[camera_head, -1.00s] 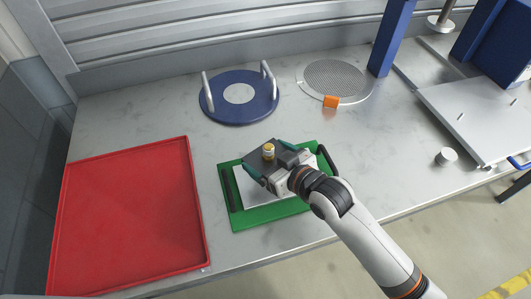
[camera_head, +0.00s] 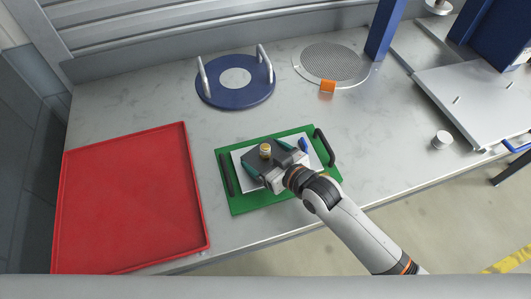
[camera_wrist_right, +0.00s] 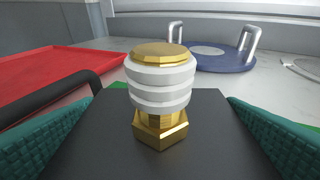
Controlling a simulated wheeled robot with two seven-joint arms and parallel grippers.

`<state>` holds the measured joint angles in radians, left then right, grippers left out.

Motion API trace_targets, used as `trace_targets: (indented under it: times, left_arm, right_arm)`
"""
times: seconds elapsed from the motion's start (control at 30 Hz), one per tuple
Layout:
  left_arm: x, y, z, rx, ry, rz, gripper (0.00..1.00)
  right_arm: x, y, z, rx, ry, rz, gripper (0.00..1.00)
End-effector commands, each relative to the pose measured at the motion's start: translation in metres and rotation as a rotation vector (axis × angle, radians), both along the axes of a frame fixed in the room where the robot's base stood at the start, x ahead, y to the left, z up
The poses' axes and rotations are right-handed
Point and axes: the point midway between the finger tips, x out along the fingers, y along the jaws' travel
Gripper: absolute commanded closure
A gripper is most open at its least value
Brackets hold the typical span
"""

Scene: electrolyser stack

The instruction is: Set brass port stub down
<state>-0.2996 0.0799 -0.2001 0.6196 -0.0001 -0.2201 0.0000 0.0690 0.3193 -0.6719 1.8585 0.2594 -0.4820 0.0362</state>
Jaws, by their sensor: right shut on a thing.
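The brass port stub (camera_head: 265,149) is a gold hex fitting with white rings, upright on a flat dark grey block. In the right wrist view the stub (camera_wrist_right: 160,90) stands on this block between two teal fingers. My right gripper (camera_head: 268,159) is shut on the block's sides. It is over the green tray (camera_head: 240,205) with a white inner pad and black handles. I cannot tell whether the block touches the pad; its underside is hidden. My left gripper is not in view.
An empty red tray (camera_head: 125,200) lies at left. Behind are a blue disc with two upright handles (camera_head: 236,92), a round mesh plate (camera_head: 335,63) and an orange block (camera_head: 327,86). A small white cylinder (camera_head: 441,140) and metal plate (camera_head: 475,105) are at right.

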Motion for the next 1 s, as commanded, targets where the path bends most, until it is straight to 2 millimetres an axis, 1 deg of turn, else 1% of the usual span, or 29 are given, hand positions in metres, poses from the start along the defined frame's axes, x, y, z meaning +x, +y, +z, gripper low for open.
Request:
trace_targets:
  times: [0.03,0.07,0.1,0.13,0.33,0.4,0.47,0.57,0.9,1.0]
  left_arm:
    - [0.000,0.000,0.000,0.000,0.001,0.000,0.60]
    - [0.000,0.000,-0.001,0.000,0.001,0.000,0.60]
    - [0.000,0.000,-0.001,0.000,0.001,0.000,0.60]
    - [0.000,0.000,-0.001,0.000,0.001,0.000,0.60]
    - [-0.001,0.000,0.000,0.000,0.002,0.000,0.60]
    - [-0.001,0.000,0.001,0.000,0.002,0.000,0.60]
    - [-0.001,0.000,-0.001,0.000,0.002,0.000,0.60]
    - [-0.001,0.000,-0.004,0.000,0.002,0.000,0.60]
    - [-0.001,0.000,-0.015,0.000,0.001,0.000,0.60]
    - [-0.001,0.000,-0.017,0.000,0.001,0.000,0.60]
  right_arm:
    - [0.002,0.001,0.006,0.010,-0.015,0.001,0.80]
    - [0.002,0.001,0.005,0.011,-0.014,0.000,0.80]
    - [0.000,0.000,-0.002,-0.001,0.001,0.000,0.03]
    - [0.000,0.000,-0.002,-0.001,0.001,0.000,0.00]
    - [0.000,0.000,-0.001,-0.001,0.001,0.000,0.00]
    - [0.000,0.000,0.002,0.000,0.000,0.000,0.00]
    - [-0.004,-0.003,0.002,0.000,0.000,0.000,0.00]
    - [-0.014,-0.012,0.005,-0.001,0.000,0.000,0.00]
    - [-0.064,-0.054,0.028,-0.002,0.002,0.001,0.00]
    - [-0.075,-0.064,0.034,-0.002,0.002,0.000,0.00]
